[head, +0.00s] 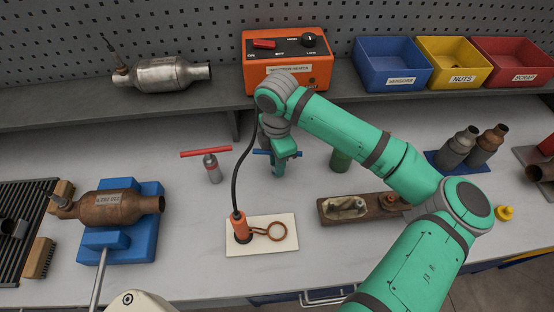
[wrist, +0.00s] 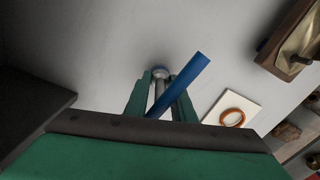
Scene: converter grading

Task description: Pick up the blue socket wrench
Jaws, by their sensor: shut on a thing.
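The blue socket wrench has a blue T-bar handle (head: 262,152) that sticks out on both sides of my gripper (head: 279,170) in the head view. In the wrist view the blue bar (wrist: 186,78) slants across my gripper's fingers (wrist: 161,98). The fingers are shut on the wrench's grey shaft, below the bar. A round grey end shows just past the fingertips. My gripper hides most of the shaft in the head view. I cannot tell whether the wrench's lower end touches the bench.
A similar red-handled wrench (head: 211,167) stands to the left. A green cylinder (head: 341,160) is close on the right. An orange heating tool (head: 240,229) with a black cable stands on a pale board (head: 283,246) in front. An orange heater box (head: 287,60) sits on the shelf behind.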

